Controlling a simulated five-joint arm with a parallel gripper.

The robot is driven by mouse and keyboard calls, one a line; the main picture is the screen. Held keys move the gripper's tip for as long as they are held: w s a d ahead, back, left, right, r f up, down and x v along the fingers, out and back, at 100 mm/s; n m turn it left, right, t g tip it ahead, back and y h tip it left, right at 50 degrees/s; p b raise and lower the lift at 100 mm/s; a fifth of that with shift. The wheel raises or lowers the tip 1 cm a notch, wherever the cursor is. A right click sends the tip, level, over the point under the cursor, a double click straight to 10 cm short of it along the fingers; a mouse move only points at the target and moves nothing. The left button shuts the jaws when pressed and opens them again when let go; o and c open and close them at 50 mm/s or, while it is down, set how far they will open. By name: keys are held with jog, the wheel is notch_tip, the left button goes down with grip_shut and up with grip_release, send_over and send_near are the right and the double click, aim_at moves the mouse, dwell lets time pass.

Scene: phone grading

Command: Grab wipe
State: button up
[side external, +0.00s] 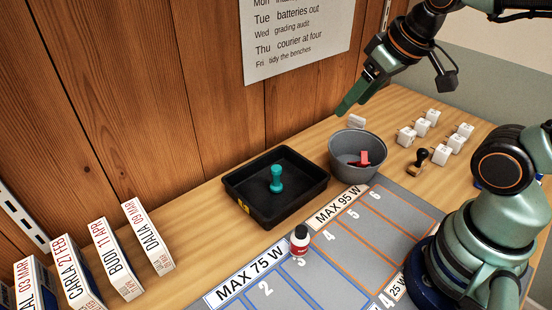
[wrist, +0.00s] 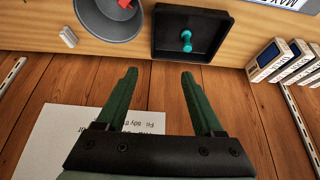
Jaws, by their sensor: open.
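No thing is plainly recognisable as a wipe. A small red piece (side external: 364,158) lies in the grey bowl (side external: 345,168); I cannot tell whether it is cloth. It also shows in the wrist view (wrist: 125,4), cut by the top edge. A small white piece (side external: 356,121) lies behind the bowl by the wall and shows in the wrist view (wrist: 69,37). My gripper (side external: 351,98) is high above the bench, up and behind the bowl near the wall. In the wrist view my gripper (wrist: 158,73) has its green fingers apart with nothing between them.
A black tray (side external: 245,206) holds a teal stamp-like piece (side external: 276,180). A small red-and-white bottle (side external: 300,241) stands on the grey mat (side external: 330,272). Several white cubes (side external: 406,137) and a black-handled stamp (side external: 418,160) are at right. Several labelled boxes (side external: 118,260) stand at left. A paper list (side external: 295,38) hangs on the wall.

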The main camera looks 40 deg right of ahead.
jog(key=o, duration=0.5)
jog(key=m+g, duration=0.6)
jog(key=m, duration=1)
send_over(358, 117)
notch_tip(358, 117, down, 13)
notch_tip(358, 117, down, 12)
jog(key=shift+r, duration=0.1)
